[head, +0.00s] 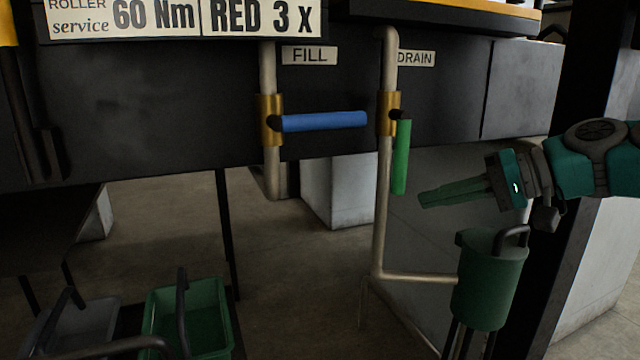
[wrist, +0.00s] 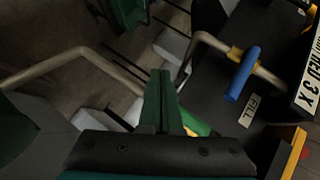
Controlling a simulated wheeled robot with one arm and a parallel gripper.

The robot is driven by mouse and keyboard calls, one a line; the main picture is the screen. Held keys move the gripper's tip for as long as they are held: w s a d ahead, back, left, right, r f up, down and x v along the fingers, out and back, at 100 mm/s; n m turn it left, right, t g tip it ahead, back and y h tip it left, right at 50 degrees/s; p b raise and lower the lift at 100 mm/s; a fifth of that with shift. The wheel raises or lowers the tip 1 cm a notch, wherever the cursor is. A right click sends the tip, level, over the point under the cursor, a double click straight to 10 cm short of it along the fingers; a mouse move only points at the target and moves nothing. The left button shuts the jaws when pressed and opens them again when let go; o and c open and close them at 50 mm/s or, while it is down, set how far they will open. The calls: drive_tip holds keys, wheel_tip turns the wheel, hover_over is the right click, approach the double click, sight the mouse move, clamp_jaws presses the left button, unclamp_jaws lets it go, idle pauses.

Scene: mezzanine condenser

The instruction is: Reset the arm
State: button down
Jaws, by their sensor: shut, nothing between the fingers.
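My gripper (head: 424,198) is on the right in the head view, its green fingers together and empty, pointing left. The fingertips appear just right of the green lever (head: 401,157) in the picture; I cannot tell the gap in depth. In the wrist view my gripper (wrist: 161,78) points up the picture, with the green lever (wrist: 198,127) partly hidden behind it. The green lever hangs down from the brass valve (head: 389,114) on the DRAIN pipe. The blue lever (head: 324,121) sticks out level to the right on the FILL pipe; it also shows in the wrist view (wrist: 242,73).
A green canister (head: 489,281) stands below my gripper, with a pipe (head: 420,277) running to it. A dark pillar (head: 578,230) is at the right. A green basket (head: 188,315) and a grey basket (head: 75,325) are at the lower left. Signs (head: 185,18) hang above.

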drive_tip(key=s+a+f+n+g+h, duration=0.3)
drive_tip(key=s+a+f+g+h, duration=0.25)
drive_tip(key=s+a+f, duration=0.95)
drive_tip(key=s+d+f+g+h, duration=0.1)
drive_tip(key=s+d+f+h, duration=0.2)
drive_tip(key=s+d+f, duration=0.2)
drive_tip(key=s+d+f+m+g+h, duration=0.1)
drive_tip(key=s+d+f+h, duration=0.2)
drive_tip(key=s+d+f, duration=0.2)
drive_tip(key=s+f, duration=0.3)
drive_tip(key=f, duration=0.2)
drive_tip(key=shift+s+d+f, duration=0.15)
drive_tip(key=shift+s+d, duration=0.05)
drive_tip(key=shift+s, duration=0.15)
